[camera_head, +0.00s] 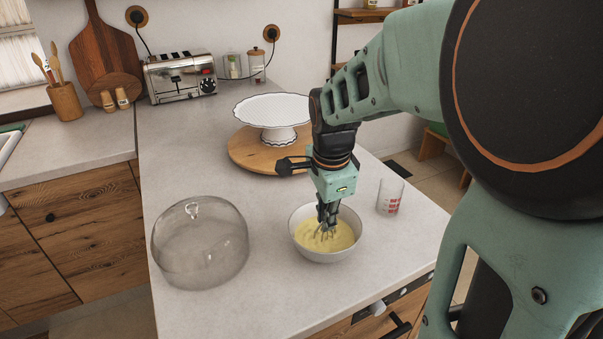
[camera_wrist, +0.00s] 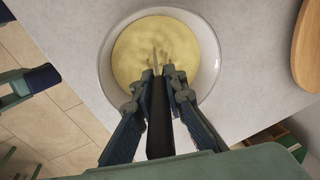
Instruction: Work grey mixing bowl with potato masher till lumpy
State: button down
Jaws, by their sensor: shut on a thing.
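The light grey mixing bowl (camera_head: 325,257) stands upright on the counter and holds a smooth-looking pale yellow mass (camera_head: 343,239). The bowl also shows at the top of the wrist view (camera_wrist: 210,52). My gripper (camera_head: 327,211) points down over the bowl and is shut on the potato masher (camera_head: 322,232). In the wrist view, the masher's dark handle (camera_wrist: 159,125) lies between the fingers. Its pale prongs reach into the yellow mass near the bowl's middle; their ends are hidden in it.
A clear glass dome (camera_head: 200,250) stands left of the bowl. A measuring cup (camera_head: 390,196) stands close to its right. Behind are a white cake stand (camera_head: 272,111) on a round wooden board (camera_head: 240,152) and a toaster (camera_head: 180,79). The counter's front edge is near the bowl.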

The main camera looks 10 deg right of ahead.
jog(key=shift+w+a, duration=0.2)
jog(key=shift+a, duration=0.3)
jog(key=shift+s+a, duration=0.1)
jog(key=shift+s, duration=0.1)
jog(key=shift+s+a, duration=0.25)
jog(key=shift+s, duration=0.15)
jog(key=shift+s+d+f, duration=0.1)
